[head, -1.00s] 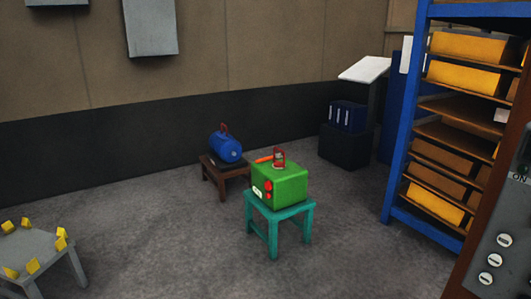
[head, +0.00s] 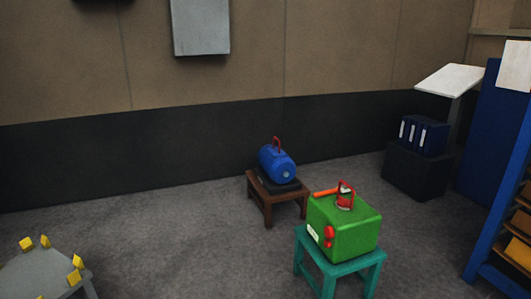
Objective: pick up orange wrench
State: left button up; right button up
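A small orange bar-shaped thing, which looks like the orange wrench (head: 326,193), lies on top of a green box-shaped casting (head: 352,232). A red shackle-like handle (head: 345,196) stands on the same top, right beside the orange piece, and partly overlaps its right end. The green casting sits on a teal stool (head: 352,268). Neither of my grippers is in the head view.
A blue cylindrical tank (head: 277,164) with a red handle sits on a brown stool (head: 272,205) behind. A grey table (head: 42,275) with yellow blocks is at lower left. A blue shelf rack (head: 505,215) stands at right. Grey floor (head: 190,240) is open between them.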

aim_at(331, 191)
jog(key=i+z, duration=0.35)
jog(key=i, duration=0.35)
jog(key=i+z, duration=0.4)
jog(key=i, duration=0.3)
jog(key=i+l, duration=0.45)
jog(key=i+l+u, duration=0.15)
jog(key=i+l, duration=0.3)
jog(key=i, duration=0.25)
jog(key=i+l+u, duration=0.1)
jog(key=l, duration=0.25)
jog(key=i+l+u, duration=0.1)
jog(key=l, duration=0.25)
jog(key=i+l+u, duration=0.1)
jog(key=l, duration=0.3)
jog(key=i, duration=0.1)
